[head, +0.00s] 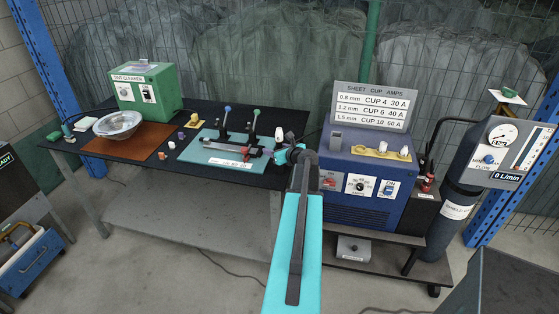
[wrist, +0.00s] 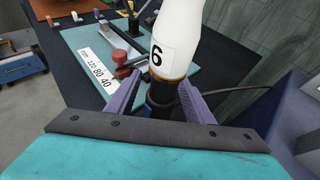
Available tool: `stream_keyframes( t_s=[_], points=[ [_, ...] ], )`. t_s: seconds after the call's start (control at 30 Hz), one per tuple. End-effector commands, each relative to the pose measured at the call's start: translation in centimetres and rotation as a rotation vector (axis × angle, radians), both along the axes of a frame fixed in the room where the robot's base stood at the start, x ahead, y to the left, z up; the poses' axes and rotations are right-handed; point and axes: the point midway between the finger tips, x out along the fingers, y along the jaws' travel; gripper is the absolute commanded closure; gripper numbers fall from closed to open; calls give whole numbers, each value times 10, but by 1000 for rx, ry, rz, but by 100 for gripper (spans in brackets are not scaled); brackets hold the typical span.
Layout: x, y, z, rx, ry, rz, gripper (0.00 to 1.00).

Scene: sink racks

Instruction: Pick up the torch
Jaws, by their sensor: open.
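The torch (wrist: 176,35) stands in the wrist view with a white cup marked 6, a brown-gold ring below it and a dark body. My gripper (wrist: 160,84) is open, with one purple finger on each side of the torch just below the ring. I cannot tell whether either finger touches it. The torch's lower body is partly hidden behind my gripper's dark front plate. In the head view, the torch's white cup (head: 278,134) shows at the right end of the black bench, right beside my gripper (head: 276,152), whose fingers are small and hard to make out there.
A teal mat (head: 208,150) with a clamp fixture lies left of the torch on the bench. A blue welder (head: 365,185) with a cup-amps sign stands close on the right.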

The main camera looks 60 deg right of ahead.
Motion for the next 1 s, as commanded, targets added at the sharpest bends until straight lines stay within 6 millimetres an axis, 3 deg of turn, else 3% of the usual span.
stream_keyframes(
  t_s=[0.3,0.5,0.6,1.0],
  points=[
    [0,0,0,0,0,0,54],
    [0,0,0,0,0,0,88],
    [0,0,0,0,0,0,100],
    [0,-1,3,-1,-2,-1,100]
  ],
)
